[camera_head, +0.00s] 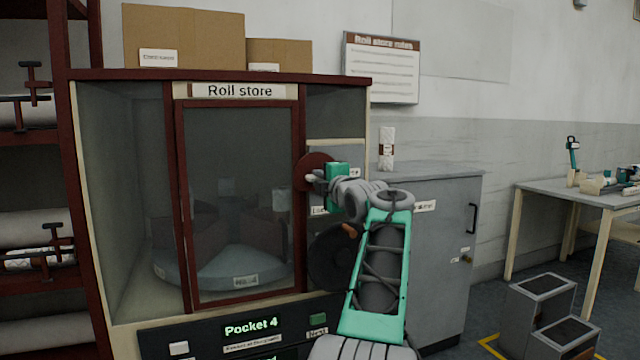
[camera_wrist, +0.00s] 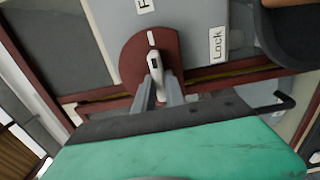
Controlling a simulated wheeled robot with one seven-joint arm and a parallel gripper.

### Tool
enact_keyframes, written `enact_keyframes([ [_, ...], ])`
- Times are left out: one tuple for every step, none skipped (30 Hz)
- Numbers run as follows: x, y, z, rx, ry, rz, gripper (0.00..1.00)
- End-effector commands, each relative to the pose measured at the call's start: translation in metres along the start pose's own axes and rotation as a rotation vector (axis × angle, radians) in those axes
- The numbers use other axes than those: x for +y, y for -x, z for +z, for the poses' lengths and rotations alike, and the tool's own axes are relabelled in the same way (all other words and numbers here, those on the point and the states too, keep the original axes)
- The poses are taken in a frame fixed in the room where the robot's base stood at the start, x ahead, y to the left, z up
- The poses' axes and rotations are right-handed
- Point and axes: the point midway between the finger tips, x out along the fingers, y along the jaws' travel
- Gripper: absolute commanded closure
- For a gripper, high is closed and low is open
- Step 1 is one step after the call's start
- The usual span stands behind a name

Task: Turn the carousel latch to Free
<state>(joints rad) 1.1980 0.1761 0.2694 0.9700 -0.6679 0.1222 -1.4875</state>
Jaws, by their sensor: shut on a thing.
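The carousel latch is a dark red disc (camera_wrist: 134,60) with a pale lever (camera_wrist: 155,66), and the disc also shows in the head view (camera_head: 306,166). My gripper (camera_wrist: 159,92) is shut on the lever, its two grey fingers at the lever's near end; in the head view my gripper (camera_head: 322,180) covers part of the disc. A white mark (camera_wrist: 151,38) on the disc lies on the side toward a cut-off label starting with F (camera_wrist: 145,5). The Lock label (camera_wrist: 217,45) is off to the disc's right in the wrist view.
The roll store's glazed door (camera_head: 240,200) is left of the latch, with a round carousel (camera_head: 215,270) behind it. A dark round wheel (camera_head: 330,256) is below the latch. A grey cabinet (camera_head: 440,260) stands to the right, with a white roll (camera_head: 387,140) on top.

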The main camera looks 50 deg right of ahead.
Motion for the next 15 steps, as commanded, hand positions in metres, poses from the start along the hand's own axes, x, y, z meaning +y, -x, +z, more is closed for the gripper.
enact_keyframes([
  [-0.0003, -0.0001, 0.0001, 0.0, 0.004, 0.0, 1.0],
  [-0.0003, -0.0001, 0.0, 0.0, 0.004, -0.001, 1.0],
  [-0.0002, -0.0001, 0.0, 0.0, 0.005, -0.001, 1.0],
  [-0.0001, -0.0001, 0.0, 0.0, 0.005, -0.001, 1.0],
  [-0.0001, -0.0001, 0.0, 0.0, 0.005, -0.001, 1.0],
  [-0.0001, -0.0001, 0.0, 0.0, 0.005, -0.001, 1.0],
  [-0.0001, -0.0001, 0.0, 0.0, 0.005, -0.001, 1.0],
  [-0.0001, -0.0001, 0.0, 0.0, 0.004, -0.001, 1.0],
  [-0.0001, -0.0001, 0.0, 0.0, 0.004, -0.001, 1.0],
  [-0.0001, -0.0001, 0.0, 0.0, 0.004, 0.0, 1.0],
  [-0.0001, -0.0001, 0.0, 0.0, 0.004, 0.0, 0.85],
  [-0.0001, -0.0001, 0.0, 0.0, 0.004, 0.0, 0.81],
  [-0.0001, -0.0001, 0.0, 0.0, 0.004, 0.0, 0.79],
  [-0.0001, -0.0001, 0.0, 0.0, 0.004, 0.0, 0.76],
  [-0.0001, -0.0001, 0.0, 0.0, 0.003, 0.0, 0.73],
])
